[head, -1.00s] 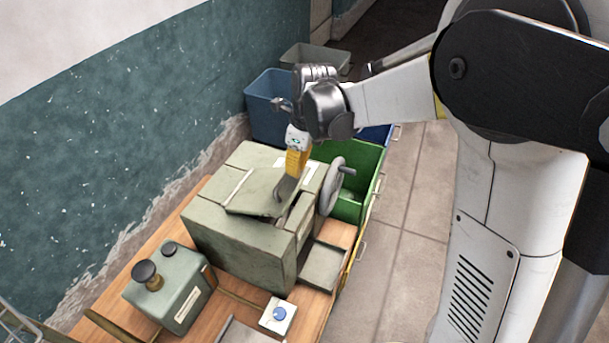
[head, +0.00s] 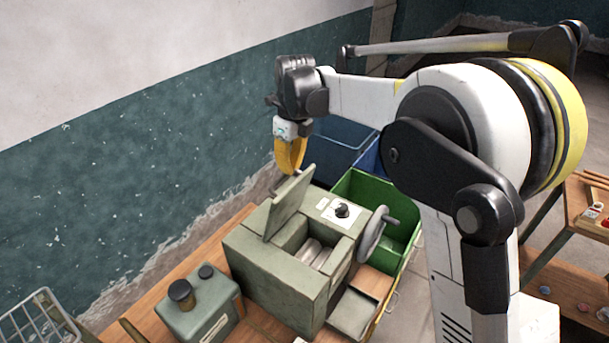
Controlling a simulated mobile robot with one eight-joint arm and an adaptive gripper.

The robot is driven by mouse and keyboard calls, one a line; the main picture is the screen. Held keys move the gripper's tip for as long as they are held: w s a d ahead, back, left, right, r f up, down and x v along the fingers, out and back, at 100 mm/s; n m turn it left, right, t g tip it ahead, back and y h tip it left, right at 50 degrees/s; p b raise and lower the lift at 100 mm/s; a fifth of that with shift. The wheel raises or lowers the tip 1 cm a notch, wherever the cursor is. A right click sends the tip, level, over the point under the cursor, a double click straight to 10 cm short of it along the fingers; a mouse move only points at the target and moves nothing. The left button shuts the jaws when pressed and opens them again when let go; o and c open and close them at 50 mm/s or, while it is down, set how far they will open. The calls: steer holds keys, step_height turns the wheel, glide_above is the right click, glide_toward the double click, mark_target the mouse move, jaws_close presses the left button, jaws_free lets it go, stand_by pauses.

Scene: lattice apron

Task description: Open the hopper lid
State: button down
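The hopper lid (head: 289,205) is a green-grey flap on top of a green metal machine (head: 275,262). It stands raised and steeply tilted, and the hopper opening (head: 318,254) beside it shows pale rollers inside. My gripper (head: 287,178) is above the lid, with its yellow part pointing down and its fingertips near the lid's upper edge. The fingertips are small and partly hidden behind the lid, so I cannot tell whether they touch it or how far apart they are.
A handwheel (head: 373,234) and a black knob (head: 342,210) are on the machine's right. A green bin (head: 371,190) and a blue bin (head: 337,148) stand behind. A green canister (head: 201,308) is at front left. A wire basket (head: 40,325) is at the left edge.

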steer(key=w+a+f, duration=0.1)
steer(key=w+a, duration=0.4)
steer(key=a, duration=0.2)
steer(key=shift+a+f, duration=0.25)
steer(key=shift+f, duration=0.05)
stand_by(0.3)
